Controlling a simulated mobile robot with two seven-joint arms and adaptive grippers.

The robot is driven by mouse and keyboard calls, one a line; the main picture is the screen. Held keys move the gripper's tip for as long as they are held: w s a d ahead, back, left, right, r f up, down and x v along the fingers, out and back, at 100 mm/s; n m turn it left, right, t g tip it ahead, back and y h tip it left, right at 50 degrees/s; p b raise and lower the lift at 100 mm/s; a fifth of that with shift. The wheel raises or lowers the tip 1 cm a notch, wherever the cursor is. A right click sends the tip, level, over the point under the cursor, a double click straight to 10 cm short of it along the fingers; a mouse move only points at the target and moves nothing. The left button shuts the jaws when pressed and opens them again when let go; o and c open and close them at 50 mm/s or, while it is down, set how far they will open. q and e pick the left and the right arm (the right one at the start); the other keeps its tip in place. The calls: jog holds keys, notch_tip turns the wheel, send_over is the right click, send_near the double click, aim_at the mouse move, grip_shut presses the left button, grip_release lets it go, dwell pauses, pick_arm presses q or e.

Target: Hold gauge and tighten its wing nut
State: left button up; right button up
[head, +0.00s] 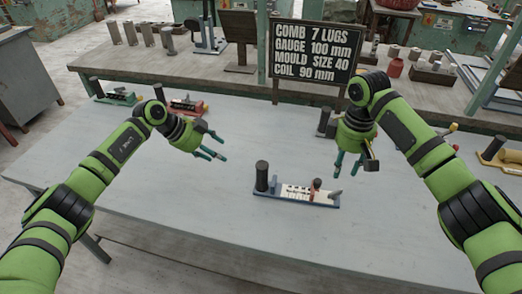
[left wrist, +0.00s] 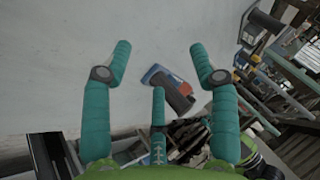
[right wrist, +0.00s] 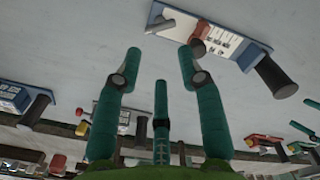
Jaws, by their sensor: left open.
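A gauge (head: 297,193) with a blue base, white scale, red slider, black post and grey wing-nut lever (head: 335,196) lies on the near part of the table. In the right wrist view, the gauge (right wrist: 228,45) is at the top, beyond my fingertips, with its wing nut (right wrist: 163,23) at the left end. My left gripper (head: 214,147) is open and empty, above the table to the gauge's left and behind it. My right gripper (head: 351,165) is open and empty, above and behind the wing-nut end. A blue piece with a dark post (left wrist: 179,98) shows small between my left fingers.
A sign (head: 313,50) reads comb 7 lugs, gauge 100 mm, mould size 40, coil 90 mm. Similar tools stand around: a green one (head: 118,98), a red one (head: 187,106) and a yellow one (head: 500,160). The table (head: 160,190) is clear left of the gauge.

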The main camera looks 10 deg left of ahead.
aim_at(263, 165)
pick_arm(q)
jog(key=s+d+r+m+g+y, duration=0.1)
jog(key=d+r, duration=0.1)
jog(key=d, duration=0.3)
jog(key=s+d+r+g+y, duration=0.1)
jog(key=d+r, duration=0.1)
jog(key=d, duration=0.4)
jog(key=s+d+r+m+g+y, duration=0.1)
jog(key=d+r+g, duration=0.1)
jog(key=d, duration=0.3)
jog(key=shift+d+m, duration=0.2)
jog(key=shift+m, duration=0.1)
jog(key=shift+s+y, duration=0.2)
jog(key=shift+y, duration=0.4)
jog(key=shift+a+y, duration=0.15)
jog(key=shift+y, duration=0.45)
jog(key=shift+a+y, duration=0.5)
jog(key=shift+f, duration=3.5)
jog(key=shift+s, duration=0.1)
grip_shut()
